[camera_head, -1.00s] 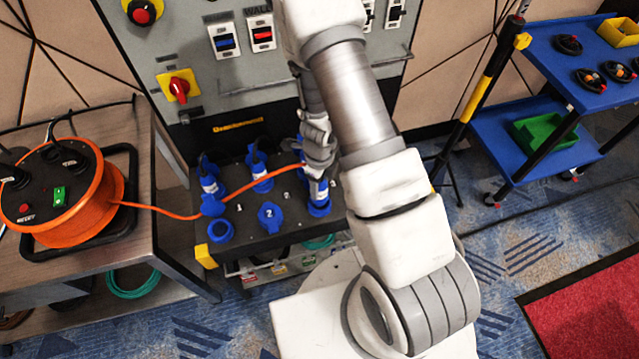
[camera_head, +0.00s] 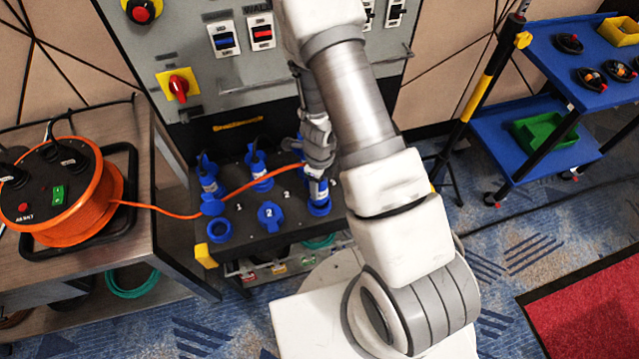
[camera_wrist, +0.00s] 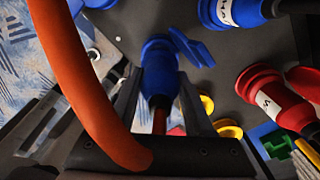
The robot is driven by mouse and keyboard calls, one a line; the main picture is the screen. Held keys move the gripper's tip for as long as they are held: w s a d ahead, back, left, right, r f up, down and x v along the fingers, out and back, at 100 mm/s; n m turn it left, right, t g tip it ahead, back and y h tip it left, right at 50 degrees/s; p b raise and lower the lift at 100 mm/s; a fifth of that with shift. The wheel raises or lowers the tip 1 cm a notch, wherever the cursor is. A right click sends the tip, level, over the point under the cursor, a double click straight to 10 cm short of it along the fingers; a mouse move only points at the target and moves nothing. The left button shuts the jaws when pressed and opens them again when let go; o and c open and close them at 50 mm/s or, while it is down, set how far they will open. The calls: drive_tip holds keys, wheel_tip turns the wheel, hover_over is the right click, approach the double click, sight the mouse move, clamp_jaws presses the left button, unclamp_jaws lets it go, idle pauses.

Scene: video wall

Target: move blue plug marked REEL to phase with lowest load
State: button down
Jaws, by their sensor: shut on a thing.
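The blue plug (camera_head: 319,206) on the orange cable sits at the right-hand position of the panel's front row. My gripper (camera_head: 318,182) points down and is shut on it. In the wrist view the blue plug (camera_wrist: 160,72) is between my fingers, with an open blue lid (camera_wrist: 191,46) beside it. I cannot tell how deep it sits, and no REEL marking is readable on it. The front row also has an open blue socket (camera_head: 219,229) near the number 1 and a lidded blue socket (camera_head: 270,216) marked 2. No load reading is legible.
The orange cable reel (camera_head: 75,205) stands on a table at left; its cable (camera_head: 165,210) crosses to my gripper. Other blue plugs (camera_head: 208,181) fill the back row. A red plug (camera_wrist: 272,97) is close by in the wrist view. A blue cart (camera_head: 545,65) stands at right.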

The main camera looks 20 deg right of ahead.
drive_tip(key=shift+f+b, duration=1.3)
drive_tip(key=shift+f, duration=0.2)
idle(0.3)
unclamp_jaws()
drive_tip(key=shift+r, duration=0.15)
idle(0.3)
drive_tip(key=shift+r+p, duration=2.85)
drive_tip(key=shift+r, duration=0.1)
